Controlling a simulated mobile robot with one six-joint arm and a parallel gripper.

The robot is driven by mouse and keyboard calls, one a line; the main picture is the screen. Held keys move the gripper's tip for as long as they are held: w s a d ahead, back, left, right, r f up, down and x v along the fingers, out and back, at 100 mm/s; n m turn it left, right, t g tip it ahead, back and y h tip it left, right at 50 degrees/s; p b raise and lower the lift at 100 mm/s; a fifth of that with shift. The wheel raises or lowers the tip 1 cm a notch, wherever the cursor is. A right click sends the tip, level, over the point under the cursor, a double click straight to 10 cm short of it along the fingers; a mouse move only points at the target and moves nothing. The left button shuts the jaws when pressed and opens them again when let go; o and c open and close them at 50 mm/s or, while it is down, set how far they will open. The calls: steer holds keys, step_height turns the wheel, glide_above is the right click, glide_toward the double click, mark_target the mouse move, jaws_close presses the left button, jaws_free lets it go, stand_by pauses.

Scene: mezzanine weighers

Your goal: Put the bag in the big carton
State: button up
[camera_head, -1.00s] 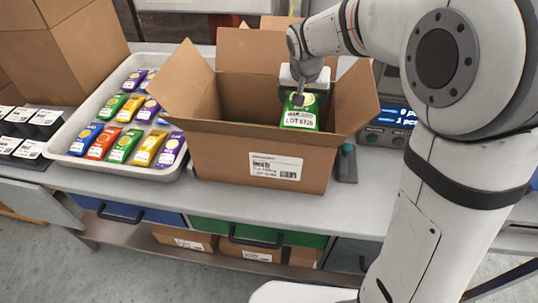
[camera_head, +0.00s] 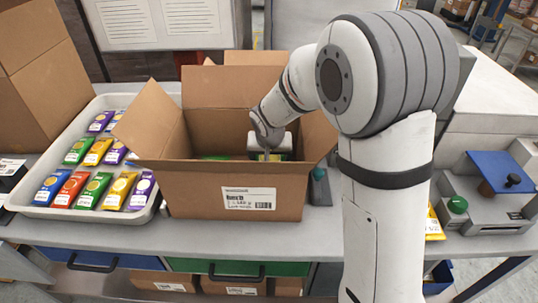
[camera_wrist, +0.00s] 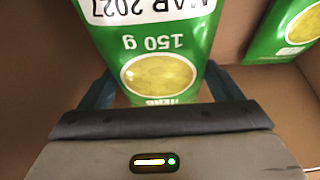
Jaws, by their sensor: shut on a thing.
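The big carton (camera_head: 190,190) stands open on the bench with its flaps out. My gripper (camera_head: 270,152) is down inside it, towards its right side, partly hidden by the front wall. In the wrist view my gripper (camera_wrist: 155,95) is shut on a green bag (camera_wrist: 150,40) with a yellow oval and a "150 g" label. The brown carton walls surround it. A second green bag (camera_wrist: 287,30) lies in the carton beside the held one. Whether the held bag touches the carton floor, I cannot tell.
A white tray (camera_head: 38,210) of several coloured bags stands left of the carton. A taller closed carton (camera_head: 35,80) is behind it.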

steer(key=shift+f+b, duration=0.45)
steer(key=shift+b, duration=0.1)
steer(key=shift+f, duration=0.2)
steer(key=o, duration=1)
steer(key=shift+c, duration=0.2)
steer(key=shift+r, duration=0.15)
steer(key=shift+r, duration=0.25)
steer(key=v, duration=1.2)
steer(key=shift+r+p, duration=0.3)
steer(key=shift+p, duration=0.05)
